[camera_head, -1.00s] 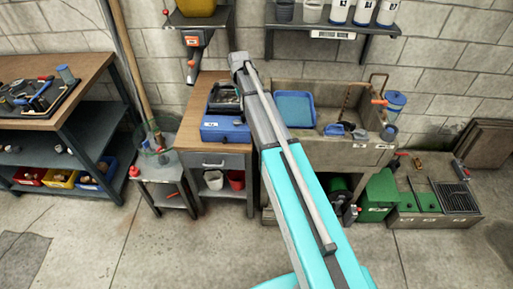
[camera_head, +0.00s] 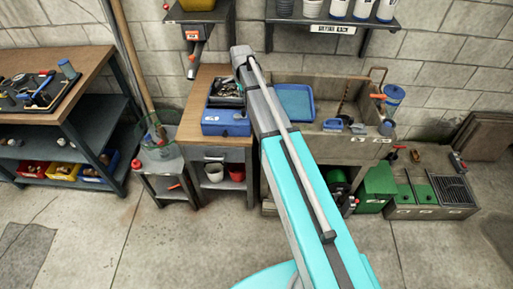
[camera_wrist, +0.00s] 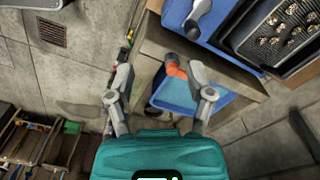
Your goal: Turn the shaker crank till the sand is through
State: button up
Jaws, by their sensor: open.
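The blue shaker (camera_head: 226,122) sits on the wood-topped bench, with a dark sieve tray (camera_head: 227,92) on it. In the wrist view the shaker's blue body (camera_wrist: 237,42) is at the upper right, and the sieve (camera_wrist: 290,38) holds several pale pebbles. A grey lever-like part (camera_wrist: 197,14), possibly the crank, stands at the blue body's left end. My gripper (camera_wrist: 160,82) is open and empty, its fingers apart and clear of the shaker. An orange-red part (camera_wrist: 175,68) shows beyond the fingers; I cannot tell what it belongs to. In the head view my arm hides the gripper.
A sink (camera_head: 340,150) with a blue tray (camera_head: 295,103) stands right of the bench. A small metal stand (camera_head: 165,180) and a long pole (camera_head: 133,75) are left of it. A wall shelf (camera_head: 340,33) hangs above. The floor in front is open.

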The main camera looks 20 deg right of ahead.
jog(key=s+f+n+b, duration=0.3)
jog(key=s+n, duration=0.3)
jog(key=s, duration=0.4)
jog(key=s+f+n+b, duration=0.3)
jog(key=s+n, duration=0.3)
jog(key=s, duration=0.4)
jog(key=shift+f+n+b, duration=0.3)
jog(key=shift+f+n, duration=0.1)
jog(key=shift+f, duration=0.05)
notch_tip(320, 180, up, 8)
jog(key=m+p, duration=0.8)
jog(key=m, duration=0.3)
send_over(243, 110)
jog(key=shift+w+d+r, duration=0.15)
jog(key=shift+w+d, duration=0.05)
jog(key=shift+w, duration=0.2)
jog(key=shift+f+n, duration=0.25)
jog(key=shift+n, duration=0.05)
notch_tip(243, 110, down, 13)
jog(key=b, duration=1.3)
jog(key=shift+f, duration=0.15)
jog(key=shift+c, duration=0.3)
